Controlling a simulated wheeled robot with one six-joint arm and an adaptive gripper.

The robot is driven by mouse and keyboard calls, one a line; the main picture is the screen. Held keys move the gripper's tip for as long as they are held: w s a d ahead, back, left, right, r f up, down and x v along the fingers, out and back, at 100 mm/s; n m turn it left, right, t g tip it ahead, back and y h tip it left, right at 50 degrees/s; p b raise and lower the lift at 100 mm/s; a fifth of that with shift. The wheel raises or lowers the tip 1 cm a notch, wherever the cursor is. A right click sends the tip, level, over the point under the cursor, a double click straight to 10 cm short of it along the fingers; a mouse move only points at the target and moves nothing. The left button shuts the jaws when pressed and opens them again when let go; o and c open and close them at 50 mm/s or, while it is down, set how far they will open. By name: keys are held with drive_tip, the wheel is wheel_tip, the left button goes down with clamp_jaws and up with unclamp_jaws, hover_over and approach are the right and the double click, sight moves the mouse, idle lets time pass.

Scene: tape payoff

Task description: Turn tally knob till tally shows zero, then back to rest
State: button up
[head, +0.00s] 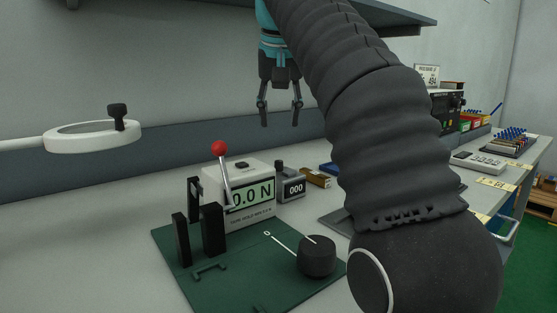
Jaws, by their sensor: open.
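The tally counter (291,187) is a small dark grey box on the bench, right of the force meter. Its white window reads 000. A dark knob (279,166) shows at its upper left side. My gripper (280,120) hangs above and behind the counter, fingers pointing down. It is open and empty, apart from the counter and knob. My arm hides part of the bench to the right.
A force meter (250,213) reading 0.0 N, with a red-topped lever (219,149), stands on a green plate (215,298) with black posts and a round black dial (316,256). A ring lamp (85,137) is at left. A shelf (390,14) is overhead.

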sight(279, 162)
drive_tip(key=b+x, duration=0.4)
drive_tip(key=x, duration=0.7)
clamp_jaws()
